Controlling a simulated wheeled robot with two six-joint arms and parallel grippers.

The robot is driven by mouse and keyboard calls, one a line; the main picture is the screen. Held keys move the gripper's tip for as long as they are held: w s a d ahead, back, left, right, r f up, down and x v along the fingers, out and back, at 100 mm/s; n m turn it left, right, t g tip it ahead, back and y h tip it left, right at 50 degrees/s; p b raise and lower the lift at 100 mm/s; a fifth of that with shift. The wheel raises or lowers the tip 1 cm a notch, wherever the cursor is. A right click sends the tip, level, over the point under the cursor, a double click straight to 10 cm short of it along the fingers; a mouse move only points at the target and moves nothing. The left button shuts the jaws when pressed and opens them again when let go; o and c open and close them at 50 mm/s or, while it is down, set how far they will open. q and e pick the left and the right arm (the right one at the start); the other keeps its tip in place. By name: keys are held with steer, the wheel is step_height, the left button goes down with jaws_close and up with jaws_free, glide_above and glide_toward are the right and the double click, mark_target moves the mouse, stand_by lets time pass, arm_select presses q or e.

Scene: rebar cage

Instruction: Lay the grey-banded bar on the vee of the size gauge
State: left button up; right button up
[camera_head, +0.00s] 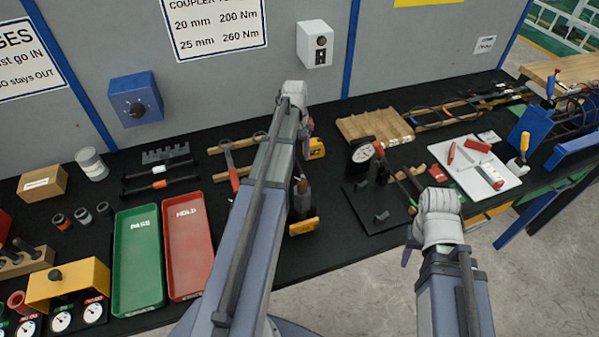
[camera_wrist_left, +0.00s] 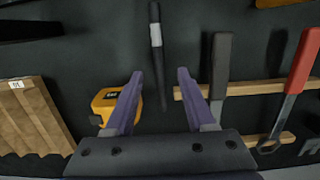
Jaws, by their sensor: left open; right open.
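The dark bar with a grey band (camera_wrist_left: 156,36) lies on the black bench top, in the upper middle of the left wrist view. My left gripper (camera_wrist_left: 160,74) is open and empty, with the bar's lower end showing between its fingertips. I cannot tell the height gap. In the head view my left arm seems to hide this bar, and its fingers are barely visible. A black stand with a white dial (camera_head: 362,152) and small blocks on its base looks like the size gauge; its vee is not clear. My right gripper (camera_head: 410,242) is open, in front of the stand's right side.
A yellow tape measure (camera_wrist_left: 104,103) and wrenches (camera_wrist_left: 220,70) flank the bar. Green (camera_head: 138,262) and red (camera_head: 187,245) trays stand left of my left arm. A rack (camera_head: 160,178) holds white-banded and orange-banded bars. A white board with red tools (camera_head: 472,170) lies at right.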

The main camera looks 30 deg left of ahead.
mark_target(299, 167)
arm_select(q)
steer(key=f+b, duration=0.3)
steer(key=f, duration=0.1)
steer(key=shift+d, duration=0.2)
steer(key=shift+r, duration=0.1)
steer(key=shift+c, duration=0.2)
jaws_close()
stand_by(0.9)
